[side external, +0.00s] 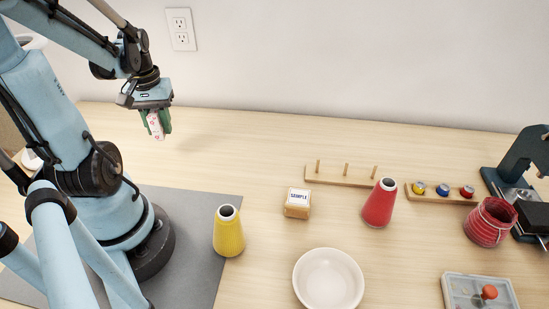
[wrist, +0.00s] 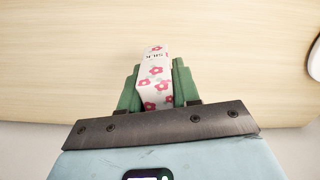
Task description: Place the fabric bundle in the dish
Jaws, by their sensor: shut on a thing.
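My gripper (side external: 156,123) is shut on a fabric bundle (side external: 155,126), white with pink-red flowers, and holds it in the air above the back left of the table. In the wrist view the bundle (wrist: 154,84) sits between the green fingers, with small dark lettering near its far end. The dish (side external: 328,281), white, round and looking empty, stands on the table at the front middle of the side view, well to the right of my gripper and apart from it. At the wrist view's right edge is part of a white rounded thing that I cannot identify.
A yellow cone spool (side external: 228,232), a tan block labelled SAMPLE (side external: 297,203) and a red cone spool (side external: 379,203) stand around the dish. A peg rack (side external: 341,177), a bobbin rack (side external: 442,193), a red yarn jar (side external: 490,222), a grey box (side external: 480,291) and a dark machine (side external: 520,185) are farther right.

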